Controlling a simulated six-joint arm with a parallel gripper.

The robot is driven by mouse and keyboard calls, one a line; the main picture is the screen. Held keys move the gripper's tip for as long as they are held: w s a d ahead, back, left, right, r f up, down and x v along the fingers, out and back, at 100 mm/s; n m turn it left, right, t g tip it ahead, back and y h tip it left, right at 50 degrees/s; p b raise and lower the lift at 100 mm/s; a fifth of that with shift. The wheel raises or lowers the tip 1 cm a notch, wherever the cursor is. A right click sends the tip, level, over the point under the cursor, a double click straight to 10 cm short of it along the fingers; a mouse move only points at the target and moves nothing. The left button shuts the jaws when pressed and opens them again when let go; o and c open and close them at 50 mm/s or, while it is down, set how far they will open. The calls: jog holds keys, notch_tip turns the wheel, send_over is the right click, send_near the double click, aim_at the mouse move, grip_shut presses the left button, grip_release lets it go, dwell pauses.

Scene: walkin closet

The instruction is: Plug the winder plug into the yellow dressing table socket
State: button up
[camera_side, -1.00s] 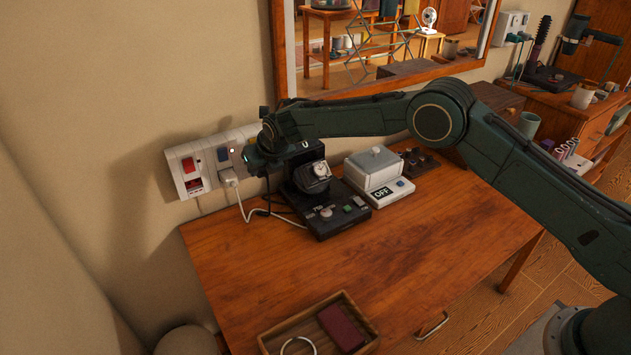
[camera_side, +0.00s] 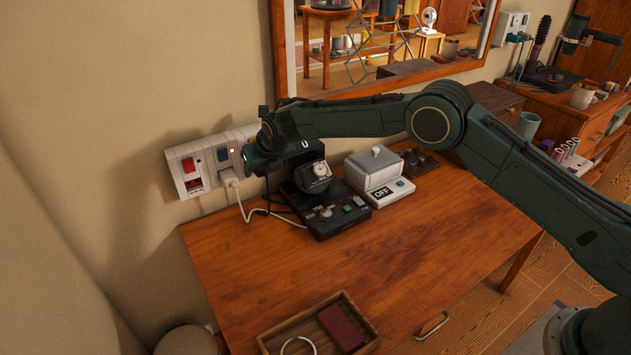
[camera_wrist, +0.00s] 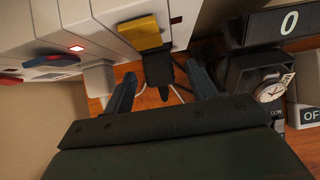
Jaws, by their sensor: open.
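The wall socket strip (camera_side: 209,162) has red, blue and yellow parts; the yellow switch (camera_wrist: 140,33) shows in the wrist view. The black winder plug (camera_wrist: 158,68) is at the socket face just below the yellow switch and looks seated there; its pins are hidden. My gripper (camera_wrist: 161,72) is open, its fingers on either side of the plug with visible gaps. In the side view my gripper (camera_side: 250,157) is close to the strip's right end and hides the yellow socket. The black watch winder (camera_side: 325,208), holding a watch, stands on the dressing table (camera_side: 440,250).
A white plug (camera_side: 229,177) with a white cable sits left of my gripper. A white box on a base marked OFF (camera_side: 378,180) stands right of the winder. A wooden tray (camera_side: 280,335) lies at the front. The table's middle is clear.

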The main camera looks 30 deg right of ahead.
jog(key=shift+r, duration=0.1)
jog(key=v, duration=1.3)
jog(key=shift+s+r, duration=0.2)
jog(key=s+d+r+m, duration=0.7)
jog(key=s+m, duration=0.2)
jog(key=s+d+r+m, duration=0.8)
jog(key=s, duration=0.2)
jog(key=s+d+f+m, duration=0.2)
jog(key=s+d+m, duration=0.1)
jog(key=s+m, duration=0.6)
jog(key=s+d+f+m+g, duration=0.1)
jog(key=s+d+f+m, duration=0.1)
jog(key=s+m, duration=0.8)
jog(key=s+d, duration=0.1)
jog(key=s, duration=0.6)
jog(key=shift+d, duration=0.4)
